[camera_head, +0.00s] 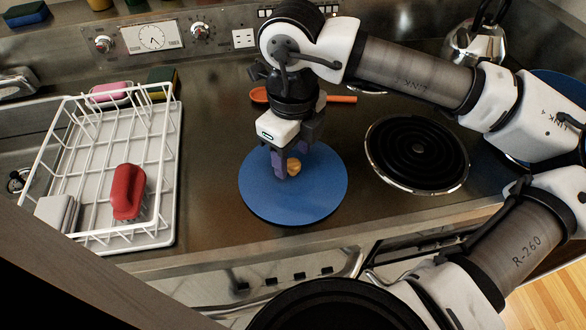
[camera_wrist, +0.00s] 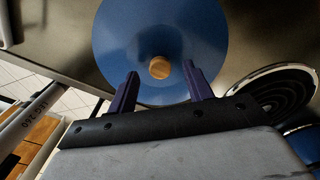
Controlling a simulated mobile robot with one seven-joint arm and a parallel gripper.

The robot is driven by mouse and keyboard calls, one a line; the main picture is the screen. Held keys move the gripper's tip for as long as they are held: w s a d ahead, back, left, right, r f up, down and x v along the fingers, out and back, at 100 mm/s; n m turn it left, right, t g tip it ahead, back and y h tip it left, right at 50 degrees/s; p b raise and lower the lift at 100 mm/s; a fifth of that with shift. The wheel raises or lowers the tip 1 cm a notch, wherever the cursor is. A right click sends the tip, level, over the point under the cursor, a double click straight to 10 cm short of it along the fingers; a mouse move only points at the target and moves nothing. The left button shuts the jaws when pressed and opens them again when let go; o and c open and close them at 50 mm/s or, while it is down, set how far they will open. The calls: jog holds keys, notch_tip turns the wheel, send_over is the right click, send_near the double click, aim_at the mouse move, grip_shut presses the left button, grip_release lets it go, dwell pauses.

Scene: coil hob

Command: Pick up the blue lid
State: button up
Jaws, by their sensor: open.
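The blue lid (camera_head: 260,194) is a round disc with a wooden knob (camera_head: 294,166) at its middle. It lies on the steel counter left of the nearest coil. My gripper (camera_head: 286,165) points down over the lid, its purple fingers close to the knob. In the wrist view the lid (camera_wrist: 120,40) fills the upper middle. The knob (camera_wrist: 159,68) shows just beyond the gap between the open fingertips (camera_wrist: 161,73). Nothing is held. I cannot tell whether the fingers touch the lid.
A white dish rack (camera_head: 165,160) with a red item (camera_head: 128,190) stands at the left. A coil burner (camera_head: 416,152) lies right of the lid. An orange spoon (camera_head: 342,99) lies behind my gripper. A kettle (camera_head: 474,45) stands at the back right.

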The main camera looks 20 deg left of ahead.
jog(key=shift+f, duration=0.7)
grip_shut()
